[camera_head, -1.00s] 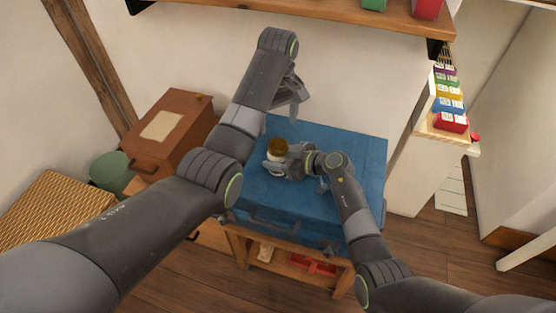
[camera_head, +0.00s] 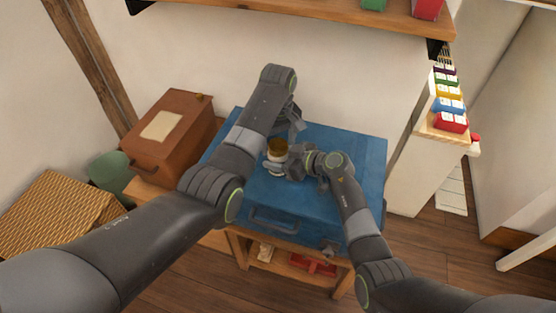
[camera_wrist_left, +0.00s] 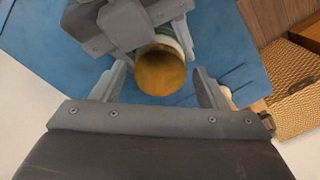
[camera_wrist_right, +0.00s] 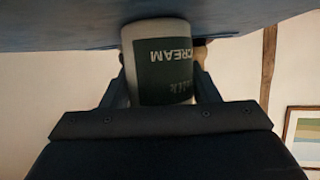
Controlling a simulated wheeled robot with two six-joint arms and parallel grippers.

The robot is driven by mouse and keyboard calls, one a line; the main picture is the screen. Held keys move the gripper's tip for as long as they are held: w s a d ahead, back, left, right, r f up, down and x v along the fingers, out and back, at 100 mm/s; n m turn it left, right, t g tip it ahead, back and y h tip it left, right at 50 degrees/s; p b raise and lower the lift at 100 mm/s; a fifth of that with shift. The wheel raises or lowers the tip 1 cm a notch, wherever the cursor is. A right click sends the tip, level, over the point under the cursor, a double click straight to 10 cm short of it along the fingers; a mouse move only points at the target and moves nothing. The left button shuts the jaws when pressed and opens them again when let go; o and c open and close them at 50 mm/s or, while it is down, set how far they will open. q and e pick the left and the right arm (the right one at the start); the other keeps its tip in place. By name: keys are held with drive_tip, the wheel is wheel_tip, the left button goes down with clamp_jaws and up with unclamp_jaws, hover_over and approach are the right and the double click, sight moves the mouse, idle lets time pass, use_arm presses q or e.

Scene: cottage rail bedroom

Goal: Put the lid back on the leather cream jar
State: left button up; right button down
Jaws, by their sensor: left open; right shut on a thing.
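The cream jar (camera_head: 275,168) stands on the blue case, white with a dark green label. The label, reading CREAM, shows upside down in the right wrist view (camera_wrist_right: 165,62). A round golden-brown piece, which looks like the lid (camera_head: 277,147), is on top of the jar; I cannot tell how well it is seated. My right gripper (camera_head: 284,168) is shut on the jar from the right. My left gripper (camera_head: 297,122) is open behind the jar. In the left wrist view the brown top (camera_wrist_left: 160,72) lies between and beyond its fingers, apart from them.
The blue case (camera_head: 345,165) rests on a wooden stand (camera_head: 290,262). A brown box (camera_head: 172,150), a green bin (camera_head: 112,172) and a wicker basket (camera_head: 55,210) are at left. A wall shelf (camera_head: 300,14) is above. The case's right part is clear.

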use_arm(q)
drive_tip(key=c, duration=1)
drive_tip(key=shift+m, duration=1.6)
drive_tip(key=o, duration=1.1)
drive_tip(key=shift+r, duration=2.3)
